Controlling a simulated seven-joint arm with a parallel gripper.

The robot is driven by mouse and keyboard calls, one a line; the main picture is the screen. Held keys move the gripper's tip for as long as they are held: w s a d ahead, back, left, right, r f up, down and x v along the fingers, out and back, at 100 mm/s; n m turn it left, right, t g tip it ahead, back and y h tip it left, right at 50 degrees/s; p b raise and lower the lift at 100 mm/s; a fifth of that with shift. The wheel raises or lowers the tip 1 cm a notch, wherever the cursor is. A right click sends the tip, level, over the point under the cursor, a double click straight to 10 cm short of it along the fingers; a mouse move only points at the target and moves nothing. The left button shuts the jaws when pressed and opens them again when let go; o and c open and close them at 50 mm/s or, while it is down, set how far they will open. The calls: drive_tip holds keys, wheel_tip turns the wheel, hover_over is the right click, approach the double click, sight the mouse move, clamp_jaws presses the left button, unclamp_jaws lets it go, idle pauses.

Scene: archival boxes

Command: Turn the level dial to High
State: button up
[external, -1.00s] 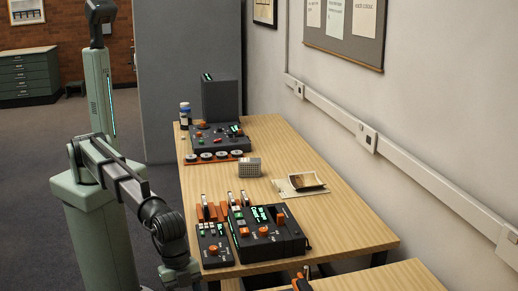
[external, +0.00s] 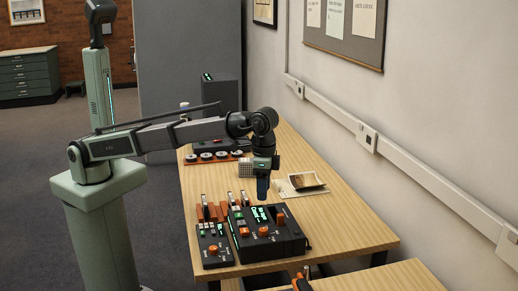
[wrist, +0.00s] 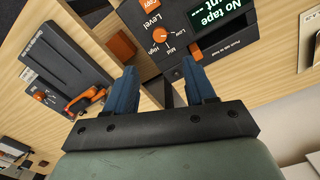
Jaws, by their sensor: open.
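The level dial (wrist: 160,33) is a small orange knob on a dark console (wrist: 180,60), with Low, Mid and High printed around it. Which mark its pointer faces is too small to tell surely. The console (external: 290,243) also shows in the external view, with a lit display and orange controls. My gripper (external: 262,198) hangs pointing down above the console's back part. In the wrist view my gripper (wrist: 162,82) has two blue fingers set apart with nothing between them. The dial lies beyond the fingertips, apart from them.
A smaller dark box (external: 214,246) with orange controls stands left of the console. Behind are a grey perforated block (external: 246,170), a photo on paper (external: 305,183) and a row of round reels (external: 215,156). The table's right side (external: 350,225) is clear.

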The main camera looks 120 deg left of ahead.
sight(263, 221)
wheel_tip(263, 221, down, 14)
drive_tip(key=shift+r, duration=0.2)
idle(0.4)
drive_tip(key=shift+c, duration=0.5)
clamp_jaws()
